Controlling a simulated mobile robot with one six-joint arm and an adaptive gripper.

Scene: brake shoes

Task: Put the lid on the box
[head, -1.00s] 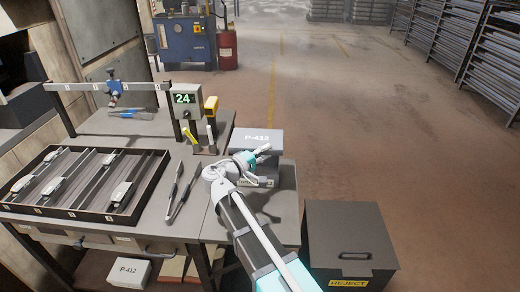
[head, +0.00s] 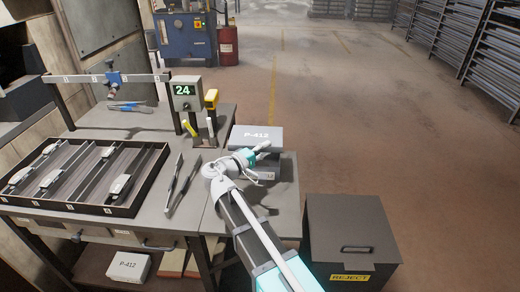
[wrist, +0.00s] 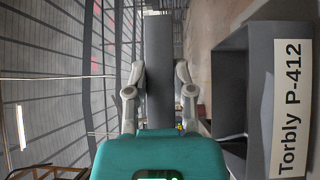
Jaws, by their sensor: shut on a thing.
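In the wrist view the lid (wrist: 158,60) is a grey slab seen edge-on between the two fingers. The grey box (head: 266,177) stands on the right part of the bench, largely hidden behind my gripper and under the lid in the head view. In the wrist view the box (wrist: 232,95) is at the right, with a white Torbly P-412 label on its side and a dark opening. There the lid and box appear apart.
A dark reject bin (head: 350,220) stands on the floor to the right of the bench. A divided tray (head: 150,178) with brake parts lies left. A scale display (head: 185,95) and yellow-handled tools stand behind. Tongs (head: 183,187) lie near the middle. Floor beyond is clear.

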